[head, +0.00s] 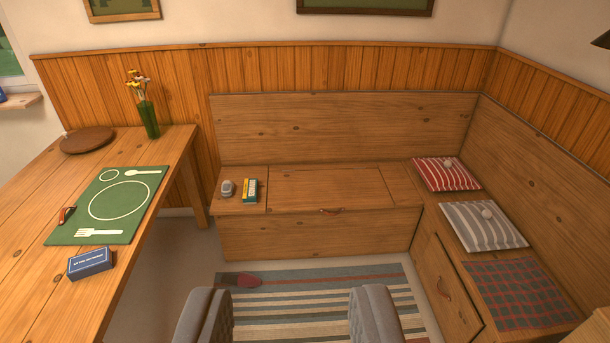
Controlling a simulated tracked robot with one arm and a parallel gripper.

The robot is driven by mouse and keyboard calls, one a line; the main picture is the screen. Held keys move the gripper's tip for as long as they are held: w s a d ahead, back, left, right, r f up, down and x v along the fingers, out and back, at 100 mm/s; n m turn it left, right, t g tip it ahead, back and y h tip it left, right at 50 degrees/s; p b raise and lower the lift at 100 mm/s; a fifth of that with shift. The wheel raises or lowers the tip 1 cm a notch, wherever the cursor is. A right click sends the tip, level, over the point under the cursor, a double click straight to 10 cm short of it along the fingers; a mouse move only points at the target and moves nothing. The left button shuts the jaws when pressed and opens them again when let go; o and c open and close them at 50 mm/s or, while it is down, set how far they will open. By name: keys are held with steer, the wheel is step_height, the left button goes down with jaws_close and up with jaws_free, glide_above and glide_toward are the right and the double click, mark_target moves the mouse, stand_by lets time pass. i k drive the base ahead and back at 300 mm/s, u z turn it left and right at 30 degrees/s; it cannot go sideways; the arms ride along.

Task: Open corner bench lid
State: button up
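The wooden corner bench (320,235) stands against the panelled back wall and runs along the right wall. Its lid (326,187) is a rectangular panel in the back section's seat, lying flat and closed. A reddish-brown leather pull (331,211) sits at the middle of the lid's front edge. My gripper (290,314) shows at the bottom with two grey fingers wide apart and nothing between them. It is in front of the bench, apart from the lid and the pull.
A grey object (227,188) and a yellow-green box (250,190) stand on the seat left of the lid. Red (447,174) and grey (483,226) striped cushions lie on the right. A table (30,290) fills the left. A striped rug (310,284) covers the open floor.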

mark_target(341, 189)
steer(key=u, duration=0.05)
steer(key=i, duration=2.8)
steer(key=z, duration=0.05)
